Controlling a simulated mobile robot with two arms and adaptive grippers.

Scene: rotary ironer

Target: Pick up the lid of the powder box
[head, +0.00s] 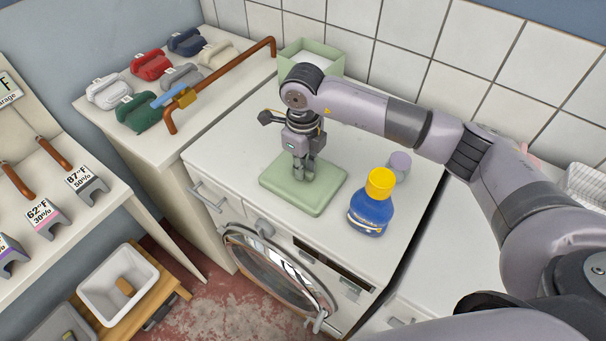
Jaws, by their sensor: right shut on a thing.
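The pale green square lid (312,200) lies flat on the white top of the machine, near its front edge, or just above it; I cannot tell which. My right gripper (304,174) points straight down over the middle of the lid and is shut on it. The fingertips hide the part they grip. The pale green powder box (285,66) stands open at the back against the tiled wall, with white powder inside. My right arm partly covers its front. My left gripper is not in view.
A blue bottle with a yellow cap (371,208) stands right of the lid, with a small grey-purple cap (400,163) behind it. A copper-coloured rail (226,76) runs along the left side. The top left of the lid is clear.

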